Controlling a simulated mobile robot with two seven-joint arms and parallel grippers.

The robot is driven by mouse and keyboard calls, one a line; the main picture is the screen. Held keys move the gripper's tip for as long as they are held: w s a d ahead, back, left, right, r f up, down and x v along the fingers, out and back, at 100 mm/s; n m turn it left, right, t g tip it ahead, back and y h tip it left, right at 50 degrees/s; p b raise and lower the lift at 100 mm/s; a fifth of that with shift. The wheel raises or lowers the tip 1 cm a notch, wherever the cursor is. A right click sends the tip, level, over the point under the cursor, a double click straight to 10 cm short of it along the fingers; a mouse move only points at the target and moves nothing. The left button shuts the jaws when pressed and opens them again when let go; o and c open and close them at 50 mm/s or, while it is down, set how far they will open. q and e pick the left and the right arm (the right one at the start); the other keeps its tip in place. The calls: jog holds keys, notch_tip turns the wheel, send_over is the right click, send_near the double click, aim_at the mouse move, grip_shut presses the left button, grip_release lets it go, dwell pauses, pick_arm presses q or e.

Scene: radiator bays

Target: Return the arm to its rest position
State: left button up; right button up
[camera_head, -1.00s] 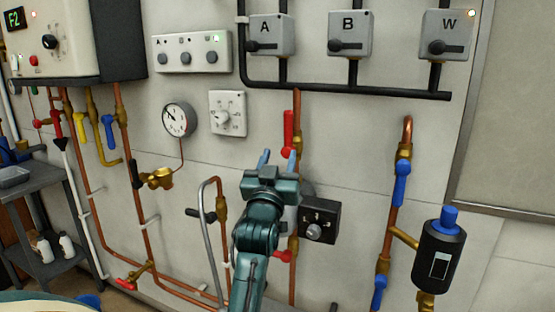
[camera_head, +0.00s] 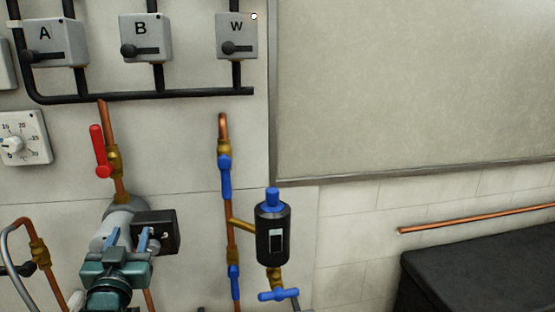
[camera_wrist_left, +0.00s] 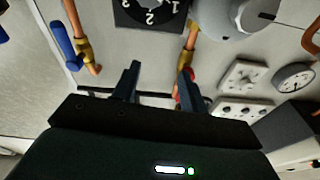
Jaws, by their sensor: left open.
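My left gripper (camera_head: 128,240) is at the lower left of the head view, a teal body with two blue fingers spread apart and nothing between them. It appears in front of the grey pump body (camera_head: 112,222) and the black dial box (camera_head: 157,231); I cannot tell the gap to them. In the left wrist view the open fingers (camera_wrist_left: 159,82) stand apart with bare wall between them. The red lever valve (camera_head: 101,151) stands above the gripper in the head view. In the wrist view a finger covers part of its red lever. My right gripper is not in view.
Copper pipe with blue-handled valves (camera_head: 225,177) and a black canister (camera_head: 272,235) stand right of the gripper. Switch boxes A, B and W (camera_head: 237,37) are above. A dark bench (camera_head: 480,265) is at lower right. The wall panel (camera_head: 400,90) is bare.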

pick_arm(q)
jog(key=s+d+f+m+g+h, duration=0.25)
jog(key=s+d+f, duration=0.2)
jog(key=f, duration=0.35)
jog(key=s+d+f+m+g+h, duration=0.1)
jog(key=s+d+f+g+h, duration=0.25)
jog(key=f, duration=0.55)
jog(key=s+d+f+g+h, duration=0.1)
jog(key=s+d+f, duration=0.3)
jog(key=s, duration=0.4)
jog(key=s+d+f+g+p, duration=0.1)
jog(key=s+d+f, duration=0.4)
jog(key=s+f, duration=0.2)
jog(key=shift+s+m+g+h, duration=0.3)
jog(key=shift+s+m+h, duration=0.1)
jog(key=shift+s, duration=0.35)
jog(key=shift+d, duration=0.1)
